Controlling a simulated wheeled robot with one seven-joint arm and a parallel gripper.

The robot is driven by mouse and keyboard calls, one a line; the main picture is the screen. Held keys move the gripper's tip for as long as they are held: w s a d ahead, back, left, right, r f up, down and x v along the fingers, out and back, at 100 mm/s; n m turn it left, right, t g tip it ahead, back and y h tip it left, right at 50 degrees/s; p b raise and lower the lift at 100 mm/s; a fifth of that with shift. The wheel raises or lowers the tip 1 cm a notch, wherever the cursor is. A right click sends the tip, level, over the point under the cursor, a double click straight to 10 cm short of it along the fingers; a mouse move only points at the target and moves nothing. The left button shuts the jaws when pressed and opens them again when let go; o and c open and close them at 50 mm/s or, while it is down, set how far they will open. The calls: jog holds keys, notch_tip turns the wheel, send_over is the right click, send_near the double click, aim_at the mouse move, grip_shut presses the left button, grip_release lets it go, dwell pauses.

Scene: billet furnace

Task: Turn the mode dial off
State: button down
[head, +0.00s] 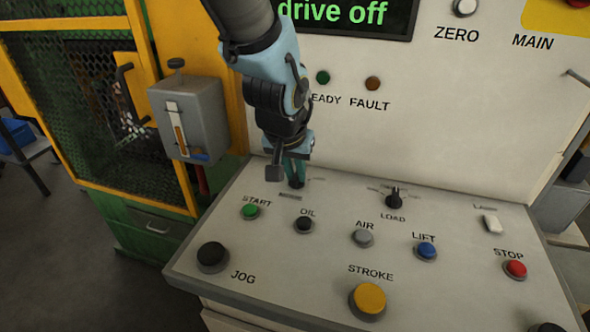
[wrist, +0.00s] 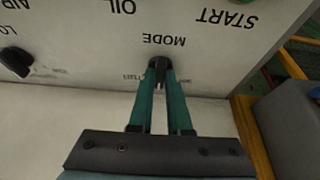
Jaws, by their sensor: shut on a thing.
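The mode dial (wrist: 158,65) is a small dark knob under the MODE label in the wrist view, where the picture is upside down. My gripper (wrist: 158,78) has its two green fingers shut on the dial. In the head view my gripper (head: 296,172) reaches down to the back left of the sloped panel. There the fingers mostly cover the dial. I cannot tell which position the dial points to; the small marks around it are partly hidden.
The panel (head: 330,215) carries a LOAD dial (head: 394,198) to the right and START (head: 250,211) and OIL (head: 304,224) buttons in front. A grey latch box (head: 188,115) stands left, by the yellow mesh guard. The screen (head: 345,14) reads "drive off".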

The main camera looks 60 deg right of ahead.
jog(key=c, duration=0.9)
grip_release()
jog(key=shift+o, duration=0.2)
jog(key=b+v, duration=0.1)
jog(key=v, duration=0.9)
jog(key=shift+r+b, duration=0.35)
jog(key=shift+b, duration=0.05)
jog(key=shift+a, duration=0.15)
